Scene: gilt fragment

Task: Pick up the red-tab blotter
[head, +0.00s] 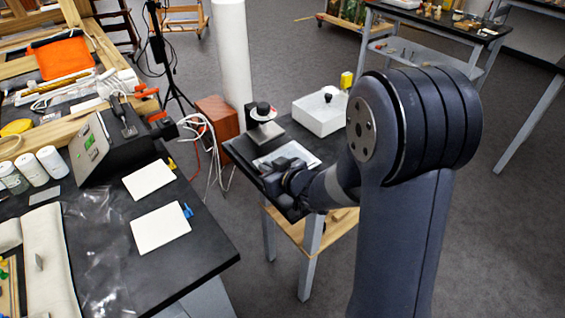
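I see no blotter with a clear red tab. A white blotter with a blue tab (160,228) lies flat on the black bench at the left. A white blotter with a yellow tab (149,181) lies just behind it. A pale flat sheet (290,154) lies on the small black-topped table; no tab shows on it, and my arm may hide part of it. My gripper (280,184) is over the near left edge of that table, close to the sheet. It is dark and small in view, so its finger opening and any contact cannot be told.
Loose cables hang between bench and table.

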